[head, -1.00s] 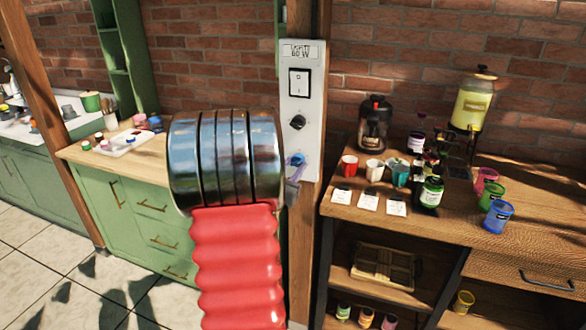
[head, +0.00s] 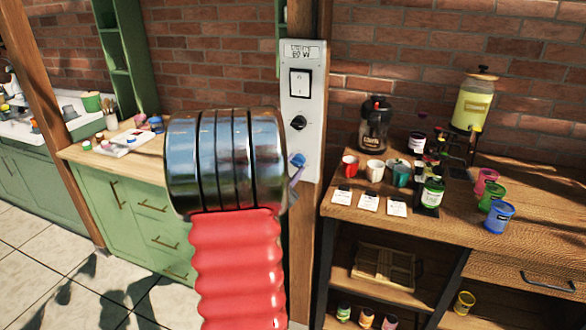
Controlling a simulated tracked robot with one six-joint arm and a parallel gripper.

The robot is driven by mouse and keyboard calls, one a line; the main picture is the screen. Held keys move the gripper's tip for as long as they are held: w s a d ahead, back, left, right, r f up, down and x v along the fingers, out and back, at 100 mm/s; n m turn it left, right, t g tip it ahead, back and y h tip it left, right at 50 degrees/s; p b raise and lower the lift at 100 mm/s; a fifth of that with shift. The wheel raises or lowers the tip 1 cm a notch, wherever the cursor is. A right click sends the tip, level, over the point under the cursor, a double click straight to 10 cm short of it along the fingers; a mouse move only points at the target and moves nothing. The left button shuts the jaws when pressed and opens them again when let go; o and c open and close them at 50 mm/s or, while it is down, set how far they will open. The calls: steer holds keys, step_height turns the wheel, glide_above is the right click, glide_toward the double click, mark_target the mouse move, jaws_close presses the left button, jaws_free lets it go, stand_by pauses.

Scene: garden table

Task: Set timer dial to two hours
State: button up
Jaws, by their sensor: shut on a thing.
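A pale control panel (head: 314,90) is fixed upright to a wooden post. It carries a label at the top, a switch (head: 300,83), a black dial (head: 298,123) and a lower blue dial (head: 298,159). The markings are too small to read, so I cannot tell the dial settings. My gripper (head: 296,172) is at the blue dial and shut on it. Only a thin part of the gripper shows; my arm, with its metal bands and red sleeve, hides the rest. The black dial is clear of the gripper.
To the right, a wooden table (head: 540,245) holds cups, cards, a coffee jar (head: 374,124) and a drink dispenser (head: 472,105). To the left is a green cabinet (head: 130,215) with a tray (head: 125,146) on top. A brick wall stands behind.

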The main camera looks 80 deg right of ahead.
steer(key=shift+r+m, duration=0.1)
steer(key=shift+m, duration=1.6)
steer(key=shift+s, duration=0.1)
steer(key=o, duration=1)
steer(key=shift+o, duration=0.2)
steer(key=w+a, duration=0.2)
steer(key=a, duration=1.1)
steer(key=shift+a+r, duration=0.3)
steer(key=shift+a, duration=0.05)
